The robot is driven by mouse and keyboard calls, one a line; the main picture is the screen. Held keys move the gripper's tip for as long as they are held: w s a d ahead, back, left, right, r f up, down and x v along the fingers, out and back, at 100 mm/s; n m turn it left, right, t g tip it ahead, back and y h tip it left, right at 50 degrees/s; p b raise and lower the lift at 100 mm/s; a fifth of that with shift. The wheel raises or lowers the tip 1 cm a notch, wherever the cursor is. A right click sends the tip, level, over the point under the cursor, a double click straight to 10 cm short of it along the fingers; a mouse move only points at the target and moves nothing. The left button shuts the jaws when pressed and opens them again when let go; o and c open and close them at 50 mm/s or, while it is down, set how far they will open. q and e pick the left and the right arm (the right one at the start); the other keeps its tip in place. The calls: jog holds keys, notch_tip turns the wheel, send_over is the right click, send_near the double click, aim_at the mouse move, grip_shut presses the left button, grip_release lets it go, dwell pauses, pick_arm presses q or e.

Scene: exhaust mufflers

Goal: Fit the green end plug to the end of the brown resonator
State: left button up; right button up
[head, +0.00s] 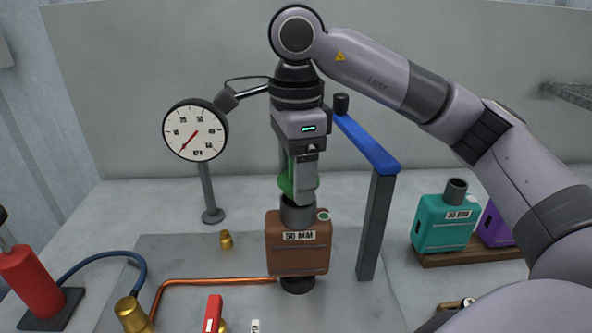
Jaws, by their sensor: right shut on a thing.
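The brown resonator (299,256), labelled 50 MM, stands upright at the middle of the grey plate, with a dark grey pipe end (297,212) pointing up. My right gripper (299,184) reaches down from above and is shut on the green end plug (286,184). The plug is directly over the resonator's upper pipe end. One finger hides part of the plug, and I cannot tell whether the plug touches the pipe. My left gripper is not in view.
A blue bar on a grey post (376,225) stands close right of the resonator. A pressure gauge (195,130) stands left. A copper pipe (215,282) runs to the resonator's base. A teal muffler (444,225) and a purple one (496,226) sit on a wooden rack at right.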

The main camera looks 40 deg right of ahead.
jog(key=shift+f+b, duration=0.7)
jog(key=shift+f, duration=0.25)
dwell(0.4)
jog(key=o, duration=1)
jog(key=shift+o, duration=0.2)
jog(key=shift+r, duration=0.15)
jog(key=shift+r+p, duration=0.95)
jog(key=shift+r, duration=2.55)
